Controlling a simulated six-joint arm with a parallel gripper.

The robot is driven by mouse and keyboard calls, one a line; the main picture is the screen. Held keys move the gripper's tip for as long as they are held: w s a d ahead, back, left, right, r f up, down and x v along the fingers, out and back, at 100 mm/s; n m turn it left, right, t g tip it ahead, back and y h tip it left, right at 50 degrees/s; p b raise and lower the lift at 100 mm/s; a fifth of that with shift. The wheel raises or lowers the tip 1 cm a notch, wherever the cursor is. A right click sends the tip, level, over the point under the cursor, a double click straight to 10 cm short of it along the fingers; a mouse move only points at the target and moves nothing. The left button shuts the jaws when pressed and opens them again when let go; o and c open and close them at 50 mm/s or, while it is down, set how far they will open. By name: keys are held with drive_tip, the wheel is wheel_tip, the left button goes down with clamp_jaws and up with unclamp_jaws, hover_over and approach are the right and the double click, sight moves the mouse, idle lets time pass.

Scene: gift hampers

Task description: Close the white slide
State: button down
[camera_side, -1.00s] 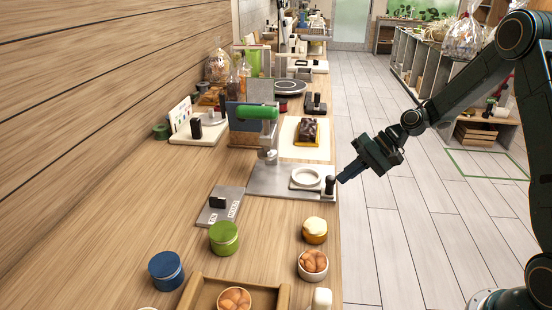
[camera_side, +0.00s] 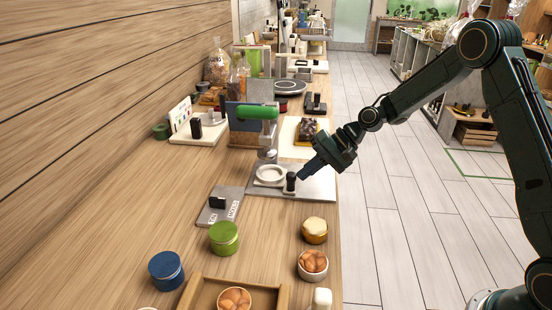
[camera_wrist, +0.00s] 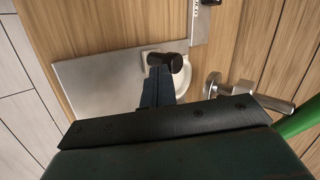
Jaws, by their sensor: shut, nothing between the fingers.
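The white slide (camera_side: 271,174) is a flat piece with a round white ring and a black knob (camera_side: 290,181) at its right end. It lies on a grey metal plate (camera_side: 318,186), under the press with the green handle (camera_side: 252,112). My gripper (camera_side: 303,175) is shut and empty, its fingertips at the right side of the knob, touching or nearly so. In the wrist view the fingers (camera_wrist: 158,75) point at the black knob (camera_wrist: 163,62). They cover part of the white ring (camera_wrist: 184,78).
A small grey plate with a black switch (camera_side: 217,203) lies in front of the press. A board with a dark box (camera_side: 308,129) is behind.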

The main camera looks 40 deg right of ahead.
drive_tip(key=shift+w+a, duration=0.3)
drive_tip(key=shift+a, duration=0.05)
drive_tip(key=shift+s+d, duration=0.1)
drive_tip(key=shift+d, duration=0.1)
drive_tip(key=shift+s+d, duration=0.25)
drive_tip(key=shift+d, duration=0.25)
drive_tip(key=d, duration=0.1)
drive_tip(key=s+d, duration=0.1)
drive_tip(key=shift+s+d+r, duration=0.25)
drive_tip(key=shift+d, duration=0.15)
drive_tip(key=v, duration=0.9)
drive_tip(key=shift+s+r, duration=0.1)
drive_tip(key=shift+r, duration=0.1)
